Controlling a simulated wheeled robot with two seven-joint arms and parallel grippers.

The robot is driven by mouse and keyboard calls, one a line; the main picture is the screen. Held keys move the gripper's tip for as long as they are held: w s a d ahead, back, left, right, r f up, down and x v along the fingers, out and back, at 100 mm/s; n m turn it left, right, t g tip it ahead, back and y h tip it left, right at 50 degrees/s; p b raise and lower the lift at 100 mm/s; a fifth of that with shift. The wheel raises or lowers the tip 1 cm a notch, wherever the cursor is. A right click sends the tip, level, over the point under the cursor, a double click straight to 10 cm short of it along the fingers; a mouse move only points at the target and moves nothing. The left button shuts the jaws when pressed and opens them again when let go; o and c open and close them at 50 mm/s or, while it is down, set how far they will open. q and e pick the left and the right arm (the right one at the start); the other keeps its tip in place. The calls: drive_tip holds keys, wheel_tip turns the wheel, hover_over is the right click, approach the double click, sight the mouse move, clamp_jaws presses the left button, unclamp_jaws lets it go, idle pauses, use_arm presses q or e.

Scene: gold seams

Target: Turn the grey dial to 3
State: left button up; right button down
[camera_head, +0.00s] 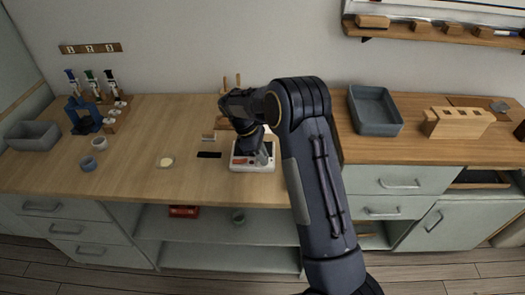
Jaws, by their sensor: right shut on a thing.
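A small white device (240,165) with a reddish patch on its top sits near the front edge of the wooden counter. My right gripper (258,150) reaches down onto the right half of its top and is shut on the grey dial there. The gripper hides most of the dial, and the scale and numbers are too small to read. My left gripper is not in view.
A dark flat piece (209,155) and a cream disc (165,162) lie left of the device. A grey tray (398,127) and a slotted wooden block (458,123) stand to the right. Cups and a blue stand (84,116) are at the left.

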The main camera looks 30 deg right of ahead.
drive_tip(key=m, duration=0.2)
drive_tip(key=m+g+y+p, duration=0.1)
drive_tip(key=m, duration=0.1)
drive_tip(key=shift+w+d+r+m, duration=0.1)
drive_tip(key=shift+w+d+m, duration=0.1)
drive_tip(key=shift+m, duration=0.1)
drive_tip(key=m+y, duration=0.1)
drive_tip(key=m, duration=0.1)
drive_tip(key=m+y+p, duration=0.1)
drive_tip(key=m, duration=0.1)
drive_tip(key=shift+d+g, duration=0.1)
drive_tip(key=shift+g, duration=0.2)
drive_tip(key=shift+m, duration=0.3)
drive_tip(key=c, duration=1.3)
unclamp_jaws()
drive_tip(key=v, duration=0.7)
drive_tip(key=shift+d, duration=0.1)
drive_tip(key=shift+w+r, duration=0.15)
drive_tip(key=shift+r, duration=0.15)
